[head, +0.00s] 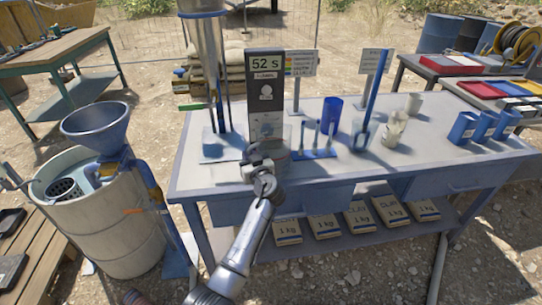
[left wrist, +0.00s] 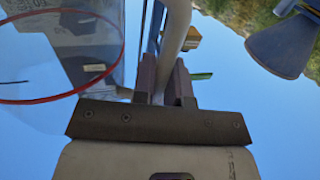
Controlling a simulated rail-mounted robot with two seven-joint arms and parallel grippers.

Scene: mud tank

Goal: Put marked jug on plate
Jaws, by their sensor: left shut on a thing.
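My left gripper (head: 262,168) is in front of the table's near edge, by the tall display that reads 52 s. In the left wrist view its dark fingers (left wrist: 164,84) are shut on a grey curved handle. A clear jug (left wrist: 55,45) with a red rim shows beside the fingers, seemingly the jug that this handle belongs to. In the head view a see-through jug shape (head: 276,158) shows just behind the gripper, partly hidden by it. I cannot make out the plate for certain. My right gripper is out of view.
The display (head: 265,95) stands close behind the gripper. A blue rack (head: 318,154), a blue cup (head: 332,115) and cream jugs (head: 392,130) stand to its right. A clear tube on a stand (head: 207,60) is at left. A barrel (head: 110,220) with a funnel (head: 96,127) stands left of the table.

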